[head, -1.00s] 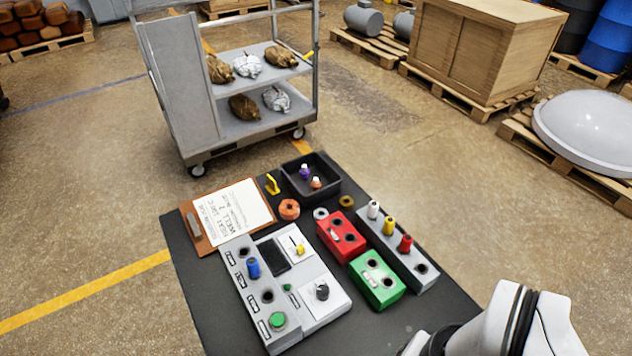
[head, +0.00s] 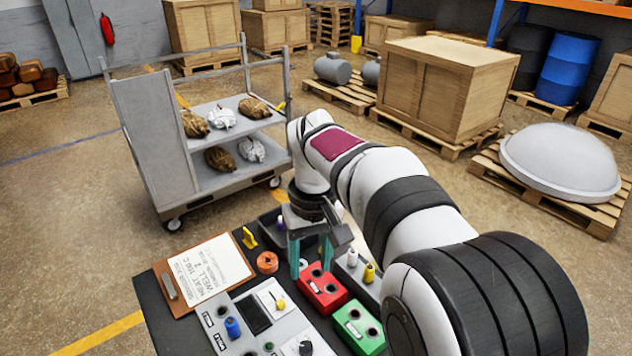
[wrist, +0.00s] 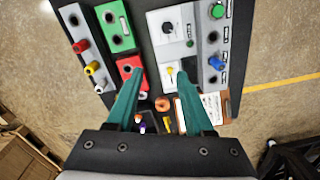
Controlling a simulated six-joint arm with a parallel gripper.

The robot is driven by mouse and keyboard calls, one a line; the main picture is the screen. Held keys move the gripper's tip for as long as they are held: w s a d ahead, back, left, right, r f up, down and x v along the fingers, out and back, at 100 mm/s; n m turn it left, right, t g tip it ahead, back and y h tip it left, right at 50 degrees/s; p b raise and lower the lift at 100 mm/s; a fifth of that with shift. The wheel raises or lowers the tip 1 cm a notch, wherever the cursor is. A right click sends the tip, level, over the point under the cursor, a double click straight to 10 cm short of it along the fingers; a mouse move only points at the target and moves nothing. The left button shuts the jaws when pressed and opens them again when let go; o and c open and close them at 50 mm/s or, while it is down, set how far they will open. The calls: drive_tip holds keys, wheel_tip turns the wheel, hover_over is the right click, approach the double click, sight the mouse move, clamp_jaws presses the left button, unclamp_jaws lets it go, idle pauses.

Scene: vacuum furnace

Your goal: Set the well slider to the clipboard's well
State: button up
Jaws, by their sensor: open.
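The grey console (head: 243,343) on the dark table carries a small white slider panel with a yellow slider knob (head: 280,304). The clipboard (head: 240,234) lies left of the console; its sheet seems to read "HEAT 100 C" and "WELL 2", the digits being small. My gripper (head: 311,268) is open and empty, pointing down above the table near the red block (head: 318,295), beyond the slider. In the wrist view the yellow knob (wrist: 170,70) shows between the fingertips (wrist: 160,73), nearer the right one, with the gripper apart from it.
A blue knob (head: 232,327) and black dial (head: 305,347) stand on the console. The green block (head: 358,329), an orange ring (head: 267,262) and a yellow hook-like piece (head: 249,238) are close by. A dark tray (wrist: 149,127) holds small capped pieces. A cart (head: 160,150) stands behind.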

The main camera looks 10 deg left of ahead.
sight(280, 301)
drive_tip(key=w+a+f+n, duration=0.3)
drive_tip(key=w+a+f, duration=0.15)
drive_tip(key=a, duration=0.35)
wheel_tip(280, 301, down, 15)
drive_tip(key=shift+w+d+f, duration=0.15)
clamp_jaws()
idle(0.9)
